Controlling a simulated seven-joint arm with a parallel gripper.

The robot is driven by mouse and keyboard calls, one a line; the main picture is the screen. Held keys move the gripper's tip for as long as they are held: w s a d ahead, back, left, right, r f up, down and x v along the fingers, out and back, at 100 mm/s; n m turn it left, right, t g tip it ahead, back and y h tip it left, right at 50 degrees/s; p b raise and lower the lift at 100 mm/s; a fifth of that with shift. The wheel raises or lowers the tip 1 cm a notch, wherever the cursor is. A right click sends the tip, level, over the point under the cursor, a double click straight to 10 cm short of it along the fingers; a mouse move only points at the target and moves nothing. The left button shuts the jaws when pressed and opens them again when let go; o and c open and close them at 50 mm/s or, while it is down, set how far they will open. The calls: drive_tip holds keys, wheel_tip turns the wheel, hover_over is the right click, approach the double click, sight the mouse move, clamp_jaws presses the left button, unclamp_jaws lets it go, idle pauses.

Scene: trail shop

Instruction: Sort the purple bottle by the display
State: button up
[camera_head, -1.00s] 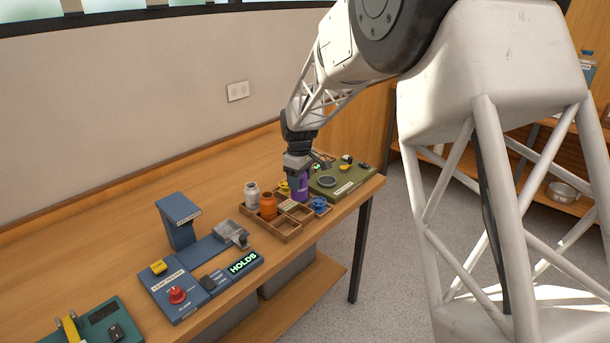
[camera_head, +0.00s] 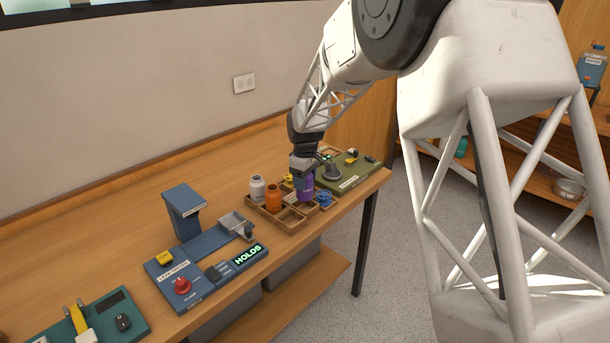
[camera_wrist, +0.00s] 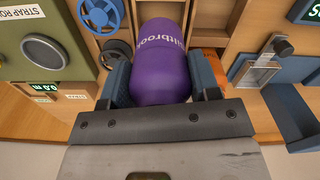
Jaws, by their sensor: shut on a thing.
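The purple bottle (camera_head: 305,186) is upright between the fingers of my gripper (camera_head: 302,172), at the back right of the wooden sorting tray (camera_head: 284,226). In the wrist view the purple bottle (camera_wrist: 162,58) fills the space between the two blue-grey fingers of my gripper (camera_wrist: 162,84), which are shut on it. Part of a light label reads "ltbroo". I cannot tell whether its base touches the tray. The display (camera_head: 249,256) on the blue leak tester (camera_head: 181,279) reads "HOLDS" in green.
A white bottle (camera_head: 257,188) and an orange bottle (camera_head: 273,198) stand in the tray's left part. A blue handwheel piece (camera_head: 325,199) is close to the right of the purple bottle. A green strap station (camera_head: 352,179) stands behind. The tray's front compartments look empty.

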sight(305, 193)
drive_tip(key=shift+f, duration=0.8)
drive_tip(key=shift+f, duration=2.05)
idle(2.3)
drive_tip(key=o, duration=1.4)
drive_tip(key=shift+r, duration=0.15)
drive_tip(key=shift+r, duration=3.95)
